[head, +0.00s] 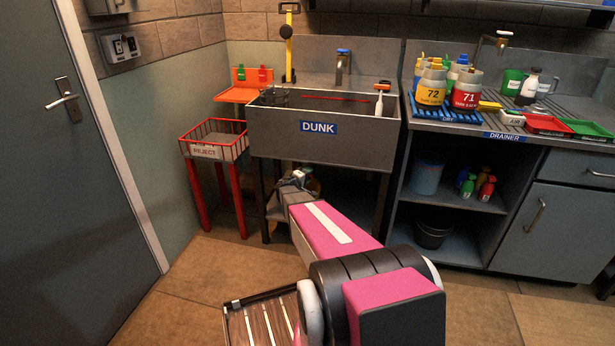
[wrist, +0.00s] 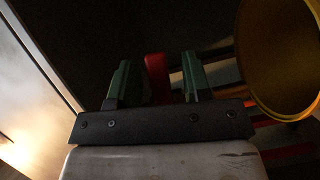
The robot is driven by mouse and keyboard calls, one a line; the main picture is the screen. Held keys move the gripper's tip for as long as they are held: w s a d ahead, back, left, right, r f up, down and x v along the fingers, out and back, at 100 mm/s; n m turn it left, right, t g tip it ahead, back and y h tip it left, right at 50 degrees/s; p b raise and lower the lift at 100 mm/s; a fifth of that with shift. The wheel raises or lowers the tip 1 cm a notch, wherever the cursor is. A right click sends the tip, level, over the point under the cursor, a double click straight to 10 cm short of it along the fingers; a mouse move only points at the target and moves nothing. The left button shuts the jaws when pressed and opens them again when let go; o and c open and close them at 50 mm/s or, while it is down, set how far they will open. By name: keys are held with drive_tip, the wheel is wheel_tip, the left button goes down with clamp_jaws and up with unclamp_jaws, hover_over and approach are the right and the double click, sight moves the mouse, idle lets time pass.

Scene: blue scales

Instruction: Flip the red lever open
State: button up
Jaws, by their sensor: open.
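In the wrist view, a red upright piece (wrist: 156,78), which looks like the red lever, stands between the two green fingers of my gripper (wrist: 156,58). The fingers are apart, with a gap showing on each side of the red piece. I cannot tell how far ahead it is, or which way the lever is turned. In the head view my gripper (head: 298,176) is low, at the dark opening under the DUNK sink (head: 270,148). The lever cannot be made out there, behind my arm.
A large yellow round thing (wrist: 285,55) is close on the right in the wrist view, with red bars below it. A red-framed REJECT basket (head: 205,151) stands left of the sink. Shelves with a dark bucket (head: 433,234) are to the right. Open floor lies at left.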

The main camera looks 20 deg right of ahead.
clamp_jaws()
drive_tip(key=shift+f, duration=0.1)
drive_tip(key=m, duration=0.1)
drive_tip(key=f+m+y, duration=0.1)
drive_tip(key=m, duration=0.1)
drive_tip(key=shift+w+a+f+m+g+y, duration=0.15)
drive_tip(key=shift+a+f+m+g+y, duration=0.15)
drive_tip(key=shift+w+a+f+m+y, duration=0.15)
drive_tip(key=shift+f+m+y, duration=0.2)
drive_tip(key=shift+m, duration=0.2)
drive_tip(key=shift+w+a+f+m+y, duration=0.1)
drive_tip(key=shift+a+f+m+y, duration=0.1)
drive_tip(key=shift+m+y, duration=0.25)
unclamp_jaws()
